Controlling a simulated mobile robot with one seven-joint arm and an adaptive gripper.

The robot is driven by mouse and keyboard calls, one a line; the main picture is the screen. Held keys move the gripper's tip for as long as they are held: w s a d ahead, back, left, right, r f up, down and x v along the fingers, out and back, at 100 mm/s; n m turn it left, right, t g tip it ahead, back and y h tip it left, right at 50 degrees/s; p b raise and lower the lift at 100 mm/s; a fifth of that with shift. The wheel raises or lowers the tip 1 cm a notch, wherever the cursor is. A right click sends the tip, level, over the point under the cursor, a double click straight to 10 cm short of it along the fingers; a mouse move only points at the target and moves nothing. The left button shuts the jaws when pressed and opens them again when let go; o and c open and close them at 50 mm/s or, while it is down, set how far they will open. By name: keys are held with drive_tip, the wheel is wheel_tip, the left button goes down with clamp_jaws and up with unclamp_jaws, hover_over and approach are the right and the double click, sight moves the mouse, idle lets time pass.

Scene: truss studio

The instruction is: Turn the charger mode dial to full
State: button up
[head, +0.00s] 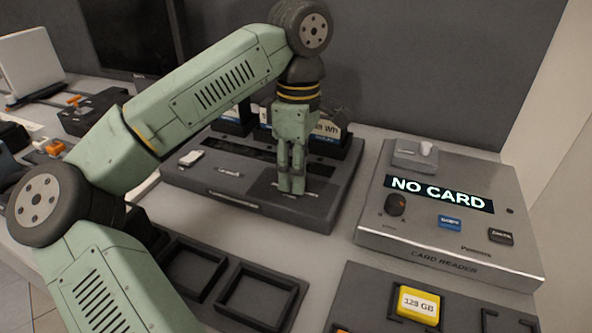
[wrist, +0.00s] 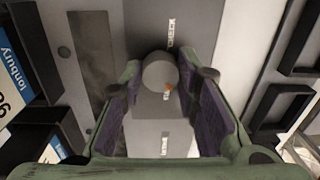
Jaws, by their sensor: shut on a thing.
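The charger (head: 190,183) is a dark grey low box with a dark display strip, under my gripper (head: 291,190). In the wrist view, the mode dial (wrist: 158,68) is a round grey knob with an orange mark at its lower right edge. It sits between my fingertips (wrist: 168,76), which are shut on it. A "CHECK" label lies beyond the dial; another label by the orange mark is mostly hidden, and one between the fingers is too small to read. My gripper hides the dial in the head view.
Battery packs with "Wh" labels (head: 328,130) stand at the charger's back. A card reader (head: 450,258) showing "NO CARD" is at the right. A yellow 128 GB card (head: 418,303) lies in a dark tray in front. Empty black frames (head: 255,295) are at the front middle.

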drive_tip(key=shift+m, duration=1.9)
drive_tip(key=o, duration=1.2)
drive_tip(key=shift+c, duration=0.2)
drive_tip(key=shift+r, duration=0.15)
wheel_tip(320, 180, up, 12)
drive_tip(key=shift+w+d, duration=0.25)
drive_tip(key=shift+f, duration=0.2)
